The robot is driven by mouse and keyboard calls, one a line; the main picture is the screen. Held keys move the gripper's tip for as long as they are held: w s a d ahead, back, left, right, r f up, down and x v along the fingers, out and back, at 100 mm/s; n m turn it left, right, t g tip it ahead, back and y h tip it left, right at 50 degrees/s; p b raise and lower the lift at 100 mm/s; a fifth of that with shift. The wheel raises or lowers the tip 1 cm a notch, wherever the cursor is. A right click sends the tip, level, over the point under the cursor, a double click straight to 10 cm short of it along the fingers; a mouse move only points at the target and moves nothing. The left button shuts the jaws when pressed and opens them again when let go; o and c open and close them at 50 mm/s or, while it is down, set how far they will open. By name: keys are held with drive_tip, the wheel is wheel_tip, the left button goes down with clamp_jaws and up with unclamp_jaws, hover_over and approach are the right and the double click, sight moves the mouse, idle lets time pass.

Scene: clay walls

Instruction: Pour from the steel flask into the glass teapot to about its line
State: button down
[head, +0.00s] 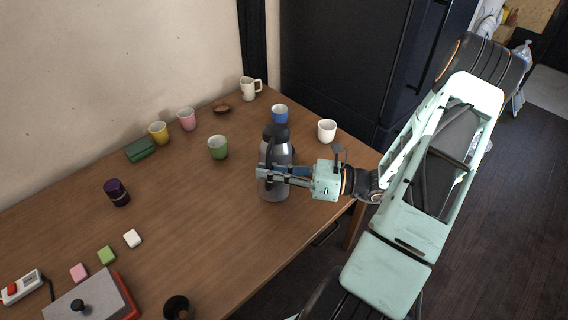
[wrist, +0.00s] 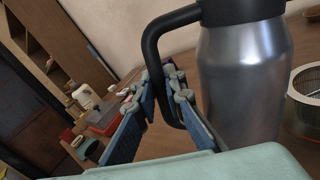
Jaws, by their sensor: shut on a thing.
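The steel flask (head: 277,186) stands upright near the right end of the wooden table, with a dark lid and black handle. In the wrist view its shiny body (wrist: 243,85) fills the right half. My gripper (head: 262,174) is shut on the black handle (wrist: 151,50), its fingers (wrist: 160,95) on either side of it. I cannot tell whether the flask's base touches the table. A see-through vessel (wrist: 305,100) with a metal rim and mesh inside shows at the right edge of the wrist view, partly cut off; it looks like the glass teapot.
A grey-lidded box (head: 92,303) is at the front left. The middle of the table (head: 190,215) is clear.

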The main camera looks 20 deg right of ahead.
drive_tip(key=shift+a+r+m+p, duration=0.1)
drive_tip(key=shift+r+m+p, duration=1.1)
drive_tip(key=shift+p, duration=0.9)
idle(0.5)
drive_tip(key=shift+r+m+p, duration=0.15)
drive_tip(key=shift+m+p, duration=0.65)
idle(0.4)
drive_tip(key=shift+w+d+r+m+p, duration=0.1)
drive_tip(key=shift+w+d+m+p, duration=0.2)
drive_tip(key=shift+m+p, duration=0.65)
idle(3.2)
